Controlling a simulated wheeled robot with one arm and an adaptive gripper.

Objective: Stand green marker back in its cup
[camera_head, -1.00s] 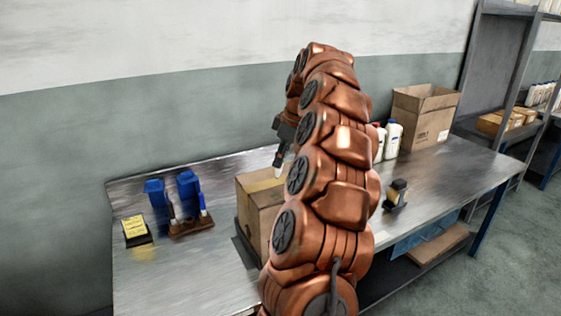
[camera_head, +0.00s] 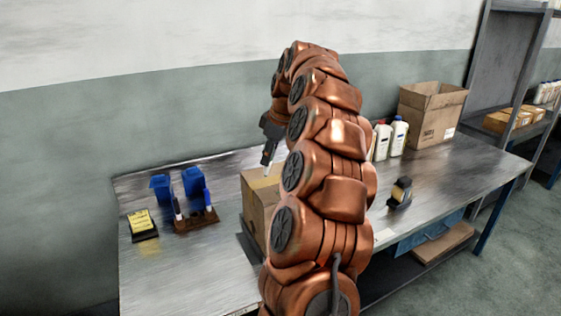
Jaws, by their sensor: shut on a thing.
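My gripper (camera_head: 267,162) hangs above the left part of the closed cardboard box, partly hidden by my own arm. It is shut on a thin marker with a pale lower end (camera_head: 267,170) pointing down. This appears to be the green marker, though no green shows at this size. A brown marker holder (camera_head: 197,225) stands on the table to the left of the gripper, well apart from it. A pale marker (camera_head: 177,209) and a blue-topped marker (camera_head: 208,199) stand upright in it. Any empty cup in the holder is too small to make out.
Two blue bins (camera_head: 193,181) stand behind the holder. A yellow-and-black block (camera_head: 142,224) is at its left. The cardboard box (camera_head: 255,205) stands between holder and arm. White bottles (camera_head: 398,136), an open carton (camera_head: 432,112) and a small dark item (camera_head: 400,192) are at right.

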